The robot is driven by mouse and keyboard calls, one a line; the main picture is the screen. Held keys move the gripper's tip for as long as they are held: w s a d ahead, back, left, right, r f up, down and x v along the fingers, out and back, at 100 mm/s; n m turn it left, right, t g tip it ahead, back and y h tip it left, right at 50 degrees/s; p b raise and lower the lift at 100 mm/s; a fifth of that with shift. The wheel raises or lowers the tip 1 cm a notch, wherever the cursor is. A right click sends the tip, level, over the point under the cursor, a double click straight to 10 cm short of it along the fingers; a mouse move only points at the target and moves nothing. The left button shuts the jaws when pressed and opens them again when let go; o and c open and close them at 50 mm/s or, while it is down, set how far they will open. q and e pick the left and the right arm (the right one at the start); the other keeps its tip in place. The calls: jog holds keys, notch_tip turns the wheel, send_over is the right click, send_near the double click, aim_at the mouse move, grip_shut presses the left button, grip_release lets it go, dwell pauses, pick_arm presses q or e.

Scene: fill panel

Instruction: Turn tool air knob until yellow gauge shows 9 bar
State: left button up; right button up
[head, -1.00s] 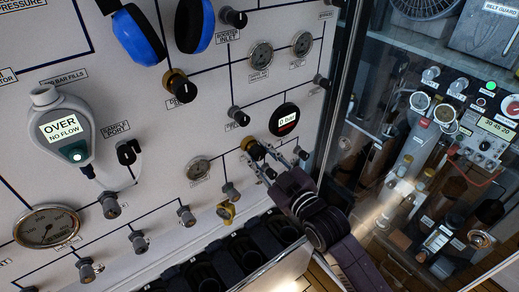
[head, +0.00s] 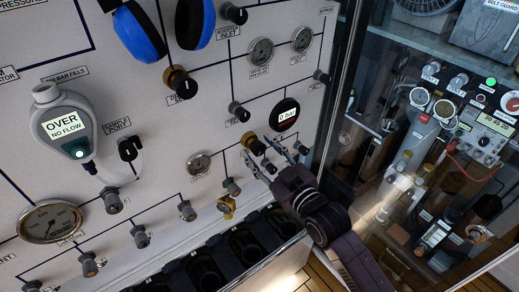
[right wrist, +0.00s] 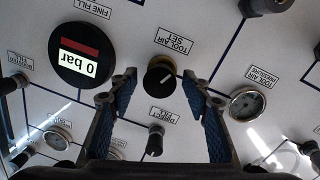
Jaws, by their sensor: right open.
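The tool air knob, black with a brass collar, shows in the right wrist view (right wrist: 160,80) beside its upside-down label "TOOL AIR SET". It also shows in the head view (head: 256,146). My right gripper (right wrist: 158,92) is open, with a blue-padded finger on each side of the knob in that view; I see no contact. In the head view my right gripper (head: 264,154) reaches the knob from the lower right. The small round gauge labelled tool air pressure (right wrist: 247,103) also shows in the head view (head: 198,164); its reading is too small to tell. My left gripper is not in view.
A round black display (head: 286,115) reading 0 bar sits just above the knob. More knobs and valves surround it, including one marked direct fill (right wrist: 155,140). A glass door frame (head: 338,90) stands to the right. Dark holders (head: 205,270) line the panel's foot.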

jog(key=v, duration=1.1)
jog(key=shift+s+d, duration=0.15)
jog(key=shift+s, duration=0.1)
jog(key=shift+f, duration=0.1)
dwell(2.2)
